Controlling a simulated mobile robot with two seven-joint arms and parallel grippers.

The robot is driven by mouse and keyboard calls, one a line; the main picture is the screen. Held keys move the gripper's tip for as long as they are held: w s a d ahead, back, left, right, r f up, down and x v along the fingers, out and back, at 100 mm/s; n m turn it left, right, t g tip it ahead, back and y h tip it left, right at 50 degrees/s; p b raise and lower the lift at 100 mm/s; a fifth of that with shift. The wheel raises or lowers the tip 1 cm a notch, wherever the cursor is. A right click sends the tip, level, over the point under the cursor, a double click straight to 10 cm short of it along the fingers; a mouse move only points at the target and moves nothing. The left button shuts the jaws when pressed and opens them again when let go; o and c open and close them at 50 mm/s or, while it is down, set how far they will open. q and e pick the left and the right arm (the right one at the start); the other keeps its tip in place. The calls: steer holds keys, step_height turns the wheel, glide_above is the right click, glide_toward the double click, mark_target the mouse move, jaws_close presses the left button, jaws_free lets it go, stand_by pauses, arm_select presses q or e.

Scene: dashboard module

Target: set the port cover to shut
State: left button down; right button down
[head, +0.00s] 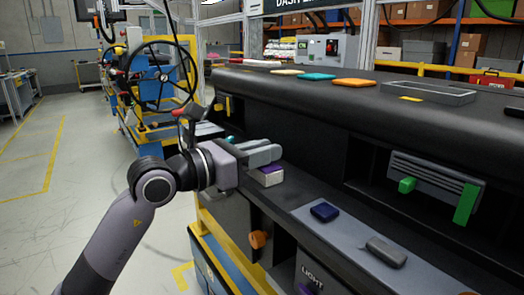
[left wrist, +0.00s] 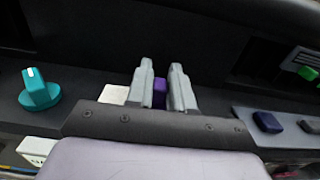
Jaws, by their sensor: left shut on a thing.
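My left gripper (head: 270,151) reaches over the dashboard's lower ledge, and its fingers also show in the left wrist view (left wrist: 160,88). They are shut on a small purple piece (left wrist: 159,92), which seems to be the port cover. A white flat piece (left wrist: 113,95) lies just left of the fingers in the wrist view. In the head view a small white block with a purple top (head: 266,177) shows just below the fingers. The fingers partly hide it, so I cannot tell how far the cover is open. My right gripper is not in view.
A teal knob (left wrist: 40,90) stands left of the fingers. A dark blue button (head: 324,211) and a grey one (head: 386,251) sit on a grey panel to the right. A vent (head: 432,178) with green tabs is farther right. The dashboard's padded top (head: 300,90) overhangs the ledge.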

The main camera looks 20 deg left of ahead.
arm_select(q)
steer(key=shift+s+d, duration=0.1)
steer(key=shift+d, duration=0.05)
steer(key=c, duration=1.1)
jaws_free()
steer(key=shift+b+v, duration=0.45)
steer(key=shift+v, duration=3.15)
